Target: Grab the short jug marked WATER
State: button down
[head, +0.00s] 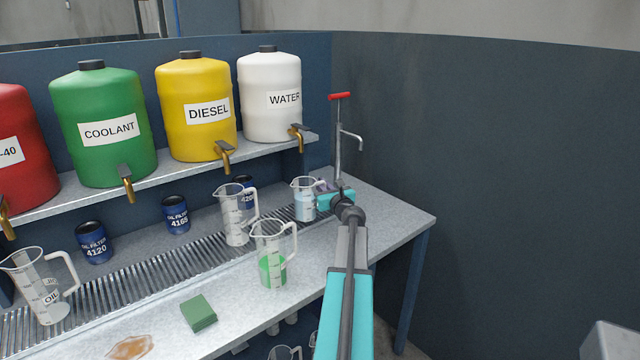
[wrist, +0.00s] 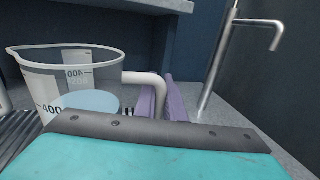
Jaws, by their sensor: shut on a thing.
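A short clear jug with pale blue liquid (head: 304,202) stands on the metal grating, below the white WATER tank's tap. In the wrist view the jug (wrist: 75,72) fills the left side and shows a 400 mark; its lower part is hidden by my gripper's body. No WATER lettering on it is readable. My gripper (head: 321,187) is at the jug's right side. In the wrist view its purple fingers (wrist: 155,95) are shut on the jug's white handle. The jug looks upright.
A taller empty jug (head: 236,218) stands close left of it, and a jug with green liquid (head: 272,258) stands in front. A pump with a red handle (head: 339,135) rises behind my gripper. A green sponge (head: 198,313) lies on the bench. The bench's right end is clear.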

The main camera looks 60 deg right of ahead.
aim_at(310, 198)
jog(key=s+a, duration=0.4)
jog(key=a, duration=0.1)
jog(key=shift+s+r+b, duration=0.15)
jog(key=shift+r+b, duration=0.2)
jog(key=shift+b, duration=0.1)
jog(key=shift+s, duration=0.1)
dwell(0.5)
jog(key=shift+s, duration=0.1)
dwell(0.6)
